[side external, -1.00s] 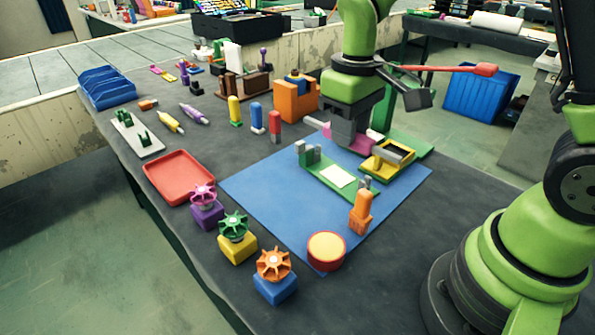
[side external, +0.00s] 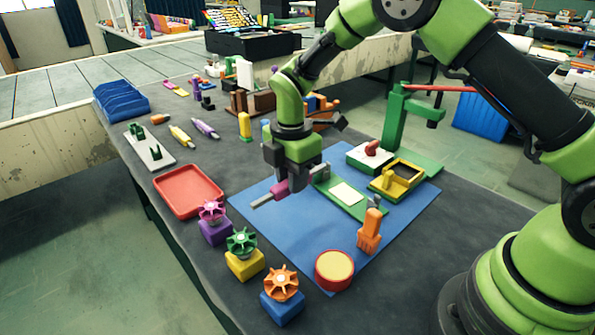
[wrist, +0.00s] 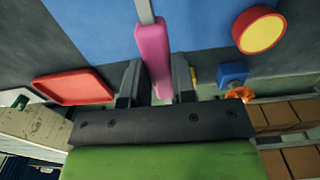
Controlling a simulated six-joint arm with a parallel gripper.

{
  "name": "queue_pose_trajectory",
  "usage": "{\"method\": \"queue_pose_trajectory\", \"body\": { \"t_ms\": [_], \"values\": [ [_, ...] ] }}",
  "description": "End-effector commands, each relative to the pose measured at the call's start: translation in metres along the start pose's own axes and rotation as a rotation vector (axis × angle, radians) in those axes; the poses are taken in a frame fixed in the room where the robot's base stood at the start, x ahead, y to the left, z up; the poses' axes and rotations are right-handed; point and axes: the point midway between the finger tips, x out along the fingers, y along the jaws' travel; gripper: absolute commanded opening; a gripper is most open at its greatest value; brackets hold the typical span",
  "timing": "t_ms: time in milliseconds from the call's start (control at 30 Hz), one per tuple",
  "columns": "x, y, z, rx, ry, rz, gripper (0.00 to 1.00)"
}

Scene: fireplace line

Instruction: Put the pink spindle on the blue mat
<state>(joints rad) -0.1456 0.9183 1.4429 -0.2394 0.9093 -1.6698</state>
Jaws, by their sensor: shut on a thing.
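The pink spindle (side external: 280,188) is a pink bar with a thin grey rod at one end, and it lies roughly level between the jaws of my gripper (side external: 294,184). In the wrist view my gripper (wrist: 158,84) is shut on the pink spindle (wrist: 153,50), with its grey rod pointing to the top edge. The blue mat (side external: 285,235) lies flat on the dark table, below the spindle in the side view. The spindle appears held above the mat's left and middle part; the exact height cannot be told. The blue mat also shows in the wrist view (wrist: 205,30).
On the mat are a green fixture with a white pad (side external: 348,193), a yellow tray block (side external: 397,178), an orange brush-like piece (side external: 370,230) and a red-yellow round (side external: 334,269). A red tray (side external: 188,190) and several star knobs stand left. The mat's front left is clear.

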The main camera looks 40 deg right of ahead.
Motion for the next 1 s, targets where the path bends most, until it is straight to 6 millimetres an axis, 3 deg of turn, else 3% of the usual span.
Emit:
{"method": "queue_pose_trajectory", "body": {
  "t_ms": [267, 700, 1000],
  "values": [
    [0.005, 0.0, 0.0, 0.003, 0.0, -0.002, 0.0],
    [0.059, -0.001, 0.0, 0.003, 0.0, -0.002, 0.0],
    [0.075, -0.001, 0.0, 0.004, 0.0, -0.001, 0.0]
  ]
}}
